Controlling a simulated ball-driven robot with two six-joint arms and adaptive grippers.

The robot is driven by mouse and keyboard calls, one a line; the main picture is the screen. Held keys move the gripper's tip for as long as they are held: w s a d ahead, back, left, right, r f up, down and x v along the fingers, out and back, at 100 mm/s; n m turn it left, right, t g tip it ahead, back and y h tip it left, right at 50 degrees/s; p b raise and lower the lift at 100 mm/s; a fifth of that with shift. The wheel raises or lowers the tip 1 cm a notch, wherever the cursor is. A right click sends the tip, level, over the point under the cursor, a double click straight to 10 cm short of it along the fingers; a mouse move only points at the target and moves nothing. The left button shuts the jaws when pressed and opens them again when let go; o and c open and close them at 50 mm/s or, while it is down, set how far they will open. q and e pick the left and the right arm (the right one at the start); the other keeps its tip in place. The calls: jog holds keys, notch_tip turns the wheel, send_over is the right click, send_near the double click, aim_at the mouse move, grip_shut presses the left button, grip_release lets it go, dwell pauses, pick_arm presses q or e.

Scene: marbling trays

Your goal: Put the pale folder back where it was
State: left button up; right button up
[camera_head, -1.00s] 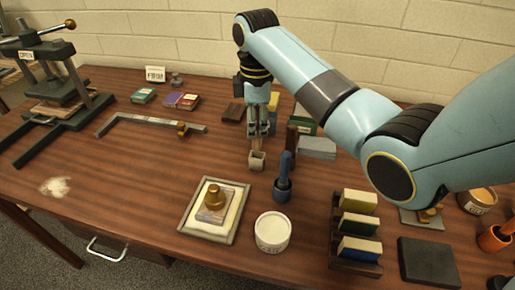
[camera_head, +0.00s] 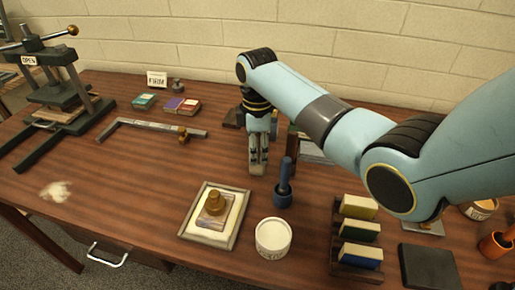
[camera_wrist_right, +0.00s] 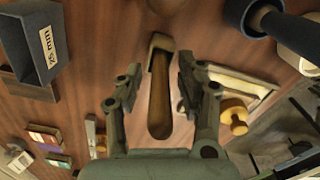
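My right gripper (camera_head: 258,168) points down left of the blue mortar and pestle, behind the framed tray. In the right wrist view its fingers (camera_wrist_right: 158,78) stand apart. A tool with a rounded brown handle (camera_wrist_right: 160,105) and a greyish-tan squared end (camera_wrist_right: 161,42) shows between them. Narrow gaps show on both sides of it. I cannot tell how high the tool is. I cannot pick out a pale folder with certainty; the fingers and arm hide part of the table. My left gripper is out of view.
The blue mortar (camera_head: 282,197) stands close to my right gripper. The framed tray (camera_head: 185,222) holds a brass-knobbed weight. A white tub (camera_head: 273,240) and a rack of coloured blocks (camera_head: 337,255) are nearer the front. A press (camera_head: 70,95) stands far left.

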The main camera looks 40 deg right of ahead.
notch_tip(320, 180, up, 12)
jog(key=shift+r+b, duration=0.15)
jog(key=shift+b, duration=0.25)
dwell(0.7)
